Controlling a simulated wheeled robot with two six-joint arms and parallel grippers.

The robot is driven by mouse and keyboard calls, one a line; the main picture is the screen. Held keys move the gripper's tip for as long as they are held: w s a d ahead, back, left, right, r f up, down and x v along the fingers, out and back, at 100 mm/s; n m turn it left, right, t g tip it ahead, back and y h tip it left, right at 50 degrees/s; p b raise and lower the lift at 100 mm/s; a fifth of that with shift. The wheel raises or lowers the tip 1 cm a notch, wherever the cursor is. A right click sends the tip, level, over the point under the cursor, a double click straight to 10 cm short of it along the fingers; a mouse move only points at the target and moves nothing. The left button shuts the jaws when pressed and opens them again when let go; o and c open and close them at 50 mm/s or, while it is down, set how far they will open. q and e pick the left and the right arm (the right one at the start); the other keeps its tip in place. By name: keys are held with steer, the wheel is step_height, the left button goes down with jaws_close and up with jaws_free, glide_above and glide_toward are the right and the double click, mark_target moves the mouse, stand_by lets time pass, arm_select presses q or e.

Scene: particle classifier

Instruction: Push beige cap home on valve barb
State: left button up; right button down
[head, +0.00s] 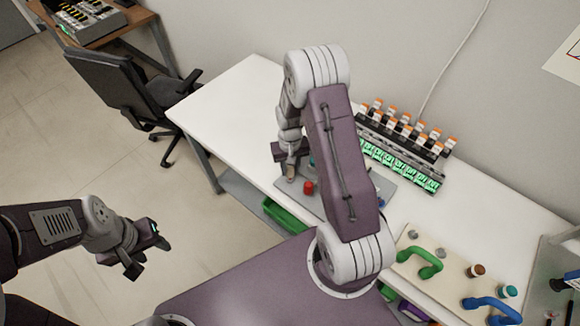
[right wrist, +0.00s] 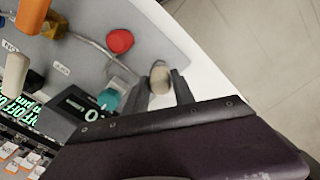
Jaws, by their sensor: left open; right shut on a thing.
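The beige cap (right wrist: 160,80) is between the two fingers of my right gripper (right wrist: 162,92), which is shut on it. In the head view my right gripper (head: 290,172) is low over the grey panel at the table's near edge, with the cap (head: 291,179) at its tips. The valve barb cannot be made out; I cannot tell whether the cap touches it. A red knob (right wrist: 120,41) and a teal part (right wrist: 112,95) are on the panel near the cap. My left gripper (head: 148,257) is open and empty, over the floor away from the table.
The white table (head: 235,95) is clear at its far left end. A rack of orange-topped units with green displays (head: 400,165) stands along the wall. Green (head: 424,262) and blue (head: 495,308) handles lie at the right. A dark chair (head: 120,85) stands beyond the table.

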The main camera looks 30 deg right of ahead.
mark_target(290, 167)
steer(key=shift+f+b, duration=0.85)
steer(key=shift+f, duration=0.45)
steer(key=c, duration=1)
jaws_free()
steer(key=shift+o, duration=0.2)
steer(key=shift+r, duration=0.15)
step_height(290, 167, up, 9)
steer(key=shift+f, duration=0.1)
